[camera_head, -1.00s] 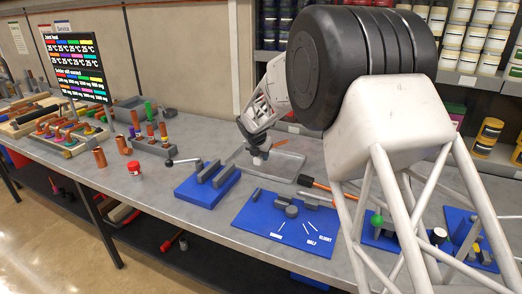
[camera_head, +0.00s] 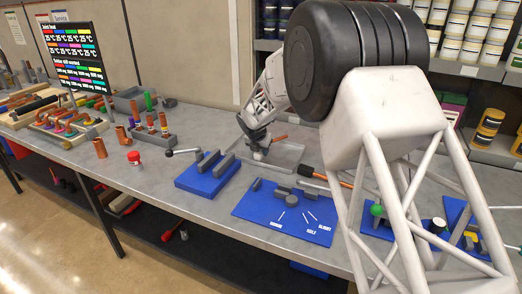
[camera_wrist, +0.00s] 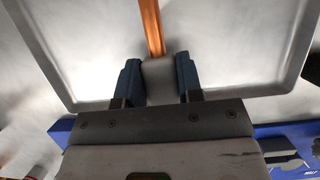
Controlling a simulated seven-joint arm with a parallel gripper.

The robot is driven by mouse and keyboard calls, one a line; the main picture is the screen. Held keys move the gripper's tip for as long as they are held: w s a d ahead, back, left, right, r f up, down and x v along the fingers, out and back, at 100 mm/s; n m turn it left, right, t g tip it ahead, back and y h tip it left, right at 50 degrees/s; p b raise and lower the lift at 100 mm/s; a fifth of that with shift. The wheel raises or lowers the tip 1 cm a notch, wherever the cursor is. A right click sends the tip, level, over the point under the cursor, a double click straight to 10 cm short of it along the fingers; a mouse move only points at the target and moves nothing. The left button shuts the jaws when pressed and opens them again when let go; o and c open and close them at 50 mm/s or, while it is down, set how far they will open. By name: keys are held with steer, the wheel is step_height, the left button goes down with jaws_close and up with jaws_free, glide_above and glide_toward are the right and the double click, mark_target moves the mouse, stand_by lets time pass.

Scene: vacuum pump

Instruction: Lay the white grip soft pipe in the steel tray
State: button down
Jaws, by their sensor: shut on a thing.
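The white grip soft pipe is a copper rod (camera_wrist: 151,28) with a white grip (camera_wrist: 158,82) at its near end. In the wrist view my gripper (camera_wrist: 158,85) is shut on the white grip, with a dark blue finger on each side. The rod extends away over the steel tray (camera_wrist: 225,50). In the head view the rod (camera_head: 279,138) points right from my gripper (camera_head: 259,153), at the left part of the steel tray (camera_head: 294,157). I cannot tell whether the pipe touches the tray floor. My gripper hides part of the grip.
A blue fixture (camera_head: 207,178) with grey bars stands in front-left of the tray. A blue board (camera_head: 290,228) with grey parts lies in front. A black-handled tool with a copper rod (camera_head: 311,174) lies close to the tray's right front. Copper fittings (camera_head: 100,148) stand at left.

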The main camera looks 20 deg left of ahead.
steer(key=shift+f, duration=0.55)
steer(key=c, duration=0.7)
jaws_free()
steer(key=shift+r, duration=0.1)
steer(key=shift+v, duration=3.8)
